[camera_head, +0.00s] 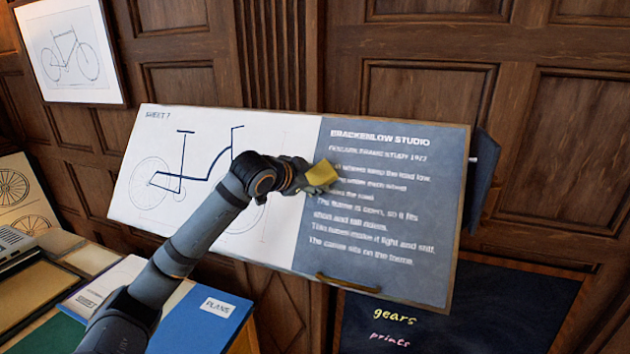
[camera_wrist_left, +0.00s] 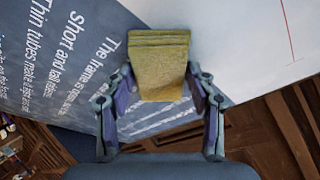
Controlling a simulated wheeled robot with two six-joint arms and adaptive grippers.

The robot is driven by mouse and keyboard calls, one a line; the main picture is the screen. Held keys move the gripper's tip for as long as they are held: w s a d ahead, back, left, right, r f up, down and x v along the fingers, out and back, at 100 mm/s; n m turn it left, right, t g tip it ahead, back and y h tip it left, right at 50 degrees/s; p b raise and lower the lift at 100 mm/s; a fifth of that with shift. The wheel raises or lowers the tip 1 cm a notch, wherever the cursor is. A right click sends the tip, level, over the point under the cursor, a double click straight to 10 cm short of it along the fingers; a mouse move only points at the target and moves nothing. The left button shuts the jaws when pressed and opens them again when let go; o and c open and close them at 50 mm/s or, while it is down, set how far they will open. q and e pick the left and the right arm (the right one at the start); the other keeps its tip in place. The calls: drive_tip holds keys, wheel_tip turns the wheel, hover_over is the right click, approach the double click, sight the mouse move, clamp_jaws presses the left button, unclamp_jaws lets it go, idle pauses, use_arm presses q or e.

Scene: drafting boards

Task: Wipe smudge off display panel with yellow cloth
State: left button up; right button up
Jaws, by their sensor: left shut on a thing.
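The display panel (camera_head: 390,265) is a tilted board with a bicycle drawing on its white left part and white text on its blue-grey right part. My left gripper (camera_head: 318,178) is shut on the folded yellow cloth (camera_head: 322,172), in front of the left edge of the text part. In the left wrist view, the cloth (camera_wrist_left: 159,62) sits between both fingers. In the head view my gripper and cloth cover part of the text. I cannot tell whether the cloth touches the panel.
A blue folder (camera_head: 205,320) marked PLANS lies at the lower left, by papers. A dark board (camera_head: 470,310) with coloured writing is below the panel. A brown handle-like piece (camera_head: 348,284) is at the panel's lower edge. A framed bicycle drawing (camera_head: 70,55) hangs at upper left.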

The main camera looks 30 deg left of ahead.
use_arm(q)
drive_tip(key=shift+s+d+r+b, duration=0.15)
drive_tip(key=shift+s+r+b, duration=0.1)
drive_tip(key=shift+s+b, duration=0.1)
drive_tip(key=shift+s+d+r+b, duration=0.25)
drive_tip(key=shift+s+r+b, duration=0.3)
drive_tip(key=shift+s+r, duration=0.35)
drive_tip(key=shift+s+d+r+b, duration=0.25)
drive_tip(key=shift+s+r+b, duration=0.35)
drive_tip(key=shift+s, duration=0.45)
drive_tip(key=shift+s, duration=0.1)
drive_tip(key=shift+s+d+r+b, duration=0.15)
drive_tip(key=shift+s+r+b, duration=0.25)
drive_tip(key=shift+s, duration=0.2)
drive_tip(key=shift+s+d+r+b, duration=0.15)
drive_tip(key=shift+s+r+b, duration=0.1)
drive_tip(key=shift+s+r, duration=0.25)
drive_tip(key=shift+f, duration=0.1)
